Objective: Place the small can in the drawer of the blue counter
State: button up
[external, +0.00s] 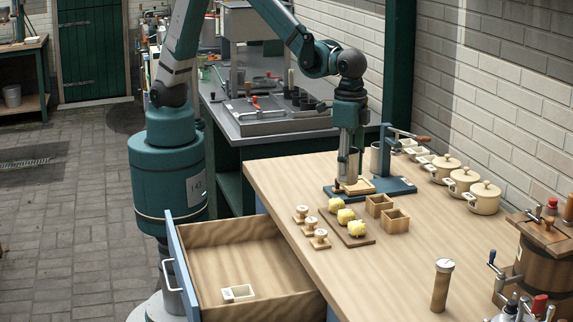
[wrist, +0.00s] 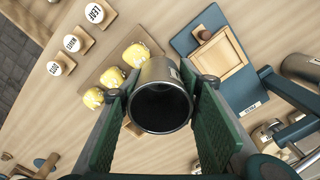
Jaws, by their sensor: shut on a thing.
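My gripper (external: 348,168) is above the wooden counter top (external: 285,185), in line with the blue-based press. It is shut on the small can, a grey metal cylinder. In the wrist view the can (wrist: 161,94) sits between the two green finger pads (wrist: 160,112), its dark round end facing the camera. In the external view the can is mostly hidden by the fingers. The drawer (external: 215,235) of the blue counter stands pulled open at the left, with a blue front and handle.
A press with a blue base (external: 397,187) and lever stands by the gripper; another grey can (external: 376,158) is beside it. Cream pots (external: 463,180) line the wall.

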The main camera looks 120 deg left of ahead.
jog(key=shift+n, duration=0.5)
jog(key=s+d+f, duration=0.1)
jog(key=s+d, duration=0.1)
jog(key=d, duration=0.3)
jog(key=s+d+f+b, duration=0.1)
jog(key=s+d, duration=0.2)
jog(key=d, duration=0.2)
jog(key=s+d+f+b, duration=0.1)
jog(key=s+d, duration=0.2)
jog(key=d, duration=0.2)
jog(key=shift+s+f, duration=0.1)
jog(key=shift+f, duration=0.1)
jog(key=s+d+f+n+b, duration=0.1)
jog(key=s+d+f, duration=0.2)
jog(key=s, duration=0.2)
jog(key=s+d+f+b, duration=0.2)
jog(key=s+d+f, duration=0.1)
jog(key=s, duration=0.3)
jog(key=n+b, duration=0.2)
send_over(207, 272)
notch_tip(207, 272, down, 7)
jog(key=shift+a+r, duration=0.15)
jog(key=shift+f+b, duration=1.05)
jog(key=shift+f, duration=2.1)
jog(key=shift+f+b, duration=0.6)
jog(key=shift+f, duration=1.25)
